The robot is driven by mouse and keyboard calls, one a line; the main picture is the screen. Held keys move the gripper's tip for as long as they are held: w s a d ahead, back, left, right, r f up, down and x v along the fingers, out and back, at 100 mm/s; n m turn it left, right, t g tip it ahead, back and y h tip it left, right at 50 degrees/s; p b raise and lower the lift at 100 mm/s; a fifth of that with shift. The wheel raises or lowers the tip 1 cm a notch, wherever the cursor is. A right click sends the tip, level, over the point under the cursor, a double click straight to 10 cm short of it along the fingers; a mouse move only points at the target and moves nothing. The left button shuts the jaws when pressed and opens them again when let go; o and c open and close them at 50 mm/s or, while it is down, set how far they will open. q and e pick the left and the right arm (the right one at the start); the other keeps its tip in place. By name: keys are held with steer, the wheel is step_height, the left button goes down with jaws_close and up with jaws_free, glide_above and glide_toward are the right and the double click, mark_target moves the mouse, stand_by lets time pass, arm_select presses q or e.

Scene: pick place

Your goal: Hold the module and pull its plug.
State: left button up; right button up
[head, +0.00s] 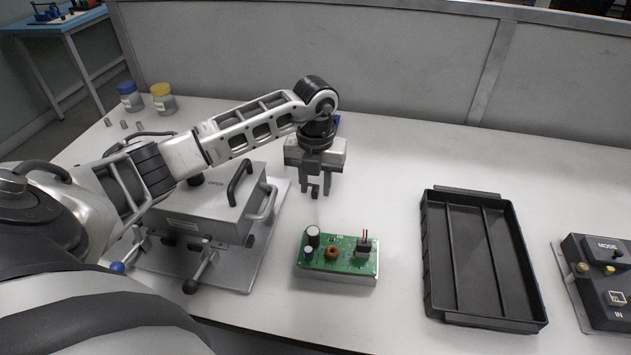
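The module (345,262) is a green circuit board on a pale block, lying on the white table in the head view. The plug (363,245) is a small dark connector with short red and dark wires standing up at the board's right end. My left gripper (315,191) points down above and behind the module, apart from it. Its fingers are spread; a small dark part shows between them, and I cannot tell what it is. My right gripper is not in view.
A black divided tray (432,270) lies empty to the right. A control box (600,275) marked MODE stands at the far right. A grey fixture with handles (215,205) sits under my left arm. Two jars (163,102) stand at the back left. Table around the module is clear.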

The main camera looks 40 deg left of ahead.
mark_target(315, 187)
arm_select(q)
step_height(315, 187, up, 12)
steer(key=shift+r, duration=0.2)
steer(key=shift+r, duration=0.1)
